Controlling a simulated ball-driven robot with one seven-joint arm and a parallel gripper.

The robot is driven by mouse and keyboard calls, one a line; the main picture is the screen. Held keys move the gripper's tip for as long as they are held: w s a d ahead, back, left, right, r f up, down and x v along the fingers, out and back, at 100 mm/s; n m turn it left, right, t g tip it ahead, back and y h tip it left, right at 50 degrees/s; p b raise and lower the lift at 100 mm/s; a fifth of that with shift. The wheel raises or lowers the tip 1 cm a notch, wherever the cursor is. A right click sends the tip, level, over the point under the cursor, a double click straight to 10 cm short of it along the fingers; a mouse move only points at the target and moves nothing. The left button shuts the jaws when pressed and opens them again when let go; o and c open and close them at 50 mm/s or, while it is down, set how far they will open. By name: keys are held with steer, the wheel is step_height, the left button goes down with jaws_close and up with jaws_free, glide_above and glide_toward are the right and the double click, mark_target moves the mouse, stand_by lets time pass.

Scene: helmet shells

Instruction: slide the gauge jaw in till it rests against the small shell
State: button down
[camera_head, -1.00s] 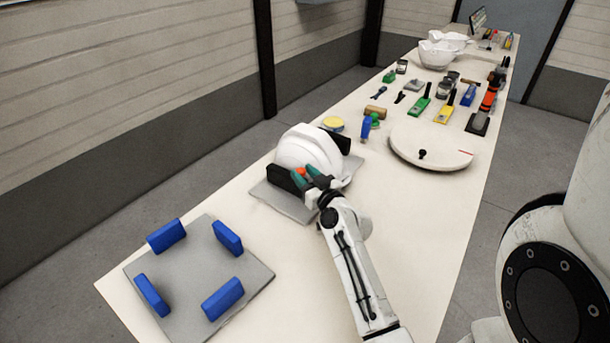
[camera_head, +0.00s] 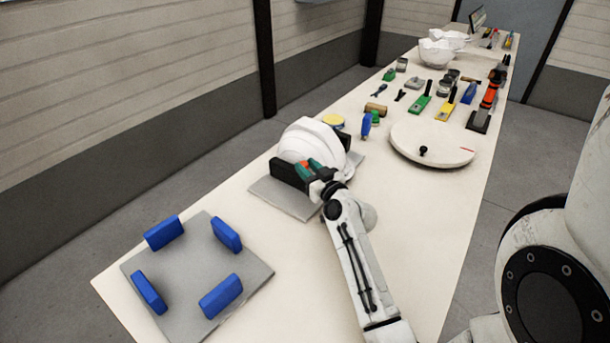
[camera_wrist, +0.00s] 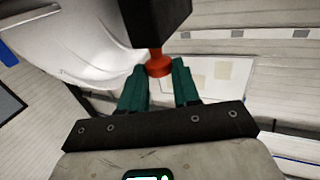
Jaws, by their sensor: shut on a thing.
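A white helmet shell (camera_head: 312,139) sits on a grey gauge plate (camera_head: 285,201), between two black jaws. It also shows at the upper left of the wrist view (camera_wrist: 85,40). The near black jaw (camera_head: 284,173) stands at the shell's near side; it also fills the top middle of the wrist view (camera_wrist: 153,18). My gripper (camera_head: 310,165) is shut on the orange-red knob (camera_wrist: 158,64) of this jaw, its teal fingers on either side. The far jaw (camera_head: 345,141) is partly behind the shell. I cannot tell whether the near jaw touches the shell.
A grey plate with several blue blocks (camera_head: 200,262) lies at the near left. A round cream turntable (camera_head: 432,142) with a black knob stands to the right. Tools and white shells (camera_head: 437,52) lie farther back. Bare table lies right of my arm.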

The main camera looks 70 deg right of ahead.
steer(key=shift+s+d+f+b, duration=0.1)
steer(key=shift+s+d+b, duration=0.05)
steer(key=shift+d+b, duration=0.2)
steer(key=shift+s+d+r, duration=0.1)
steer(key=shift+d+r, duration=0.05)
steer(key=shift+r, duration=0.05)
steer(key=c, duration=0.8)
jaws_free()
steer(key=shift+d, duration=0.3)
steer(key=shift+c, duration=0.2)
steer(key=shift+a, duration=0.15)
steer(key=shift+s+a+f, duration=0.15)
steer(key=shift+s+a, duration=0.05)
steer(key=b+v, duration=0.2)
steer(key=v, duration=0.8)
steer(key=shift+b, duration=0.3)
